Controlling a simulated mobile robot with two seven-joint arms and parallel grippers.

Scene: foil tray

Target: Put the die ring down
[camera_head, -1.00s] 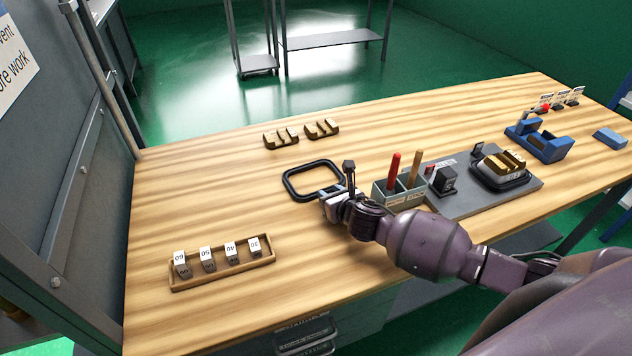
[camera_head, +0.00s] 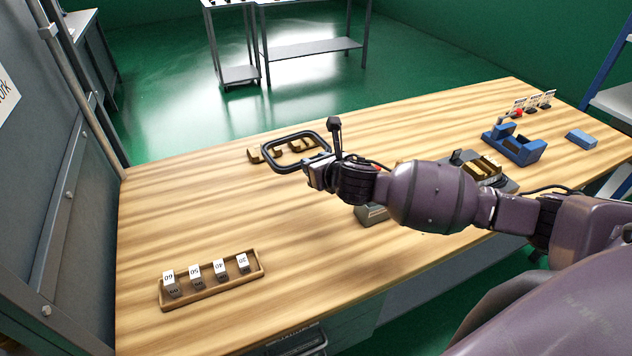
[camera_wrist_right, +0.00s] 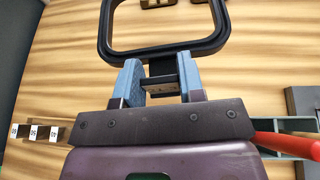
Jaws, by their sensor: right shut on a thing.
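The die ring is a black rounded-square frame (camera_head: 268,157). My right gripper (camera_head: 313,170) is shut on its near side and holds it out to the left, apparently above the wooden table. In the right wrist view the ring (camera_wrist_right: 105,25) reaches forward from the two blue fingers (camera_wrist_right: 162,82), which clasp a dark tab on its edge. In the head view the ring overlaps the brown slotted blocks behind it. The gap between ring and table is hard to judge. My left gripper is not in view.
A wooden tray (camera_head: 212,287) with several numbered white blocks stands at the front left. A blue fixture (camera_head: 514,146) and a small blue block (camera_head: 581,140) stand at the right. My right arm partly hides the grey pen holder (camera_head: 371,213). The table's left middle is clear.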

